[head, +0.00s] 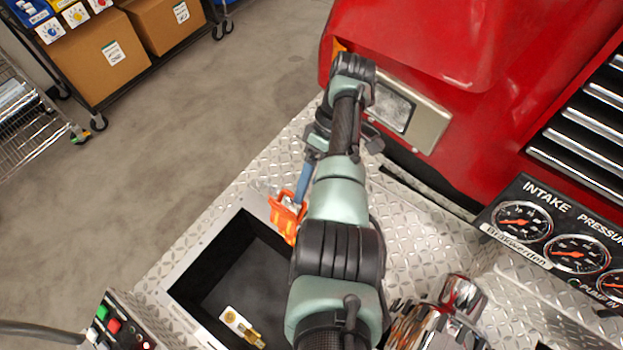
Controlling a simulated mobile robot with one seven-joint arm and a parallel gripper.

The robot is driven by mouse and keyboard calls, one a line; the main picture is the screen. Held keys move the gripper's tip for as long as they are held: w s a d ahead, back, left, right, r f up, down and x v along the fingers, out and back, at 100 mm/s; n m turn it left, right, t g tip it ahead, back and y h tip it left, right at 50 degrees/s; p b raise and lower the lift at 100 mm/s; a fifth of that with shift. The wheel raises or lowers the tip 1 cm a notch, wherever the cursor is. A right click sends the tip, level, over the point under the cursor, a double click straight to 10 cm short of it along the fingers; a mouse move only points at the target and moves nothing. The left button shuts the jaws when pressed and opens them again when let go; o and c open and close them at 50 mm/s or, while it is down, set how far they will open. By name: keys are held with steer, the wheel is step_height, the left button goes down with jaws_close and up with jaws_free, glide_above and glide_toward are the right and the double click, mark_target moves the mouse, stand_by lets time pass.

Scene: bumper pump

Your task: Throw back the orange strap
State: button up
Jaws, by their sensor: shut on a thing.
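The orange strap (285,216) is bunched at the right part of the far rim of the dark open well (225,278) in the diamond-plate bumper. My gripper (304,186) reaches down from the far end of my arm to the strap and is shut on it. My arm hides the exact grip and the well's right side. Whether the strap is lifted clear of the plate cannot be told.
A white and brass piece (242,327) lies in the well. The red truck front (430,50) with a headlight (390,105) rises beyond the bumper. Gauges (560,240) and chrome fittings (445,315) stand right, a button box (115,325) lower left. Open floor lies left.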

steer(key=shift+s+d+f, duration=0.1)
steer(key=shift+s+f, duration=0.1)
steer(key=shift+f, duration=0.45)
steer(key=p+v, duration=0.1)
steer(key=v, duration=1.3)
steer(key=shift+a+r, duration=0.15)
steer(key=shift+a, duration=0.1)
steer(key=shift+w, duration=0.1)
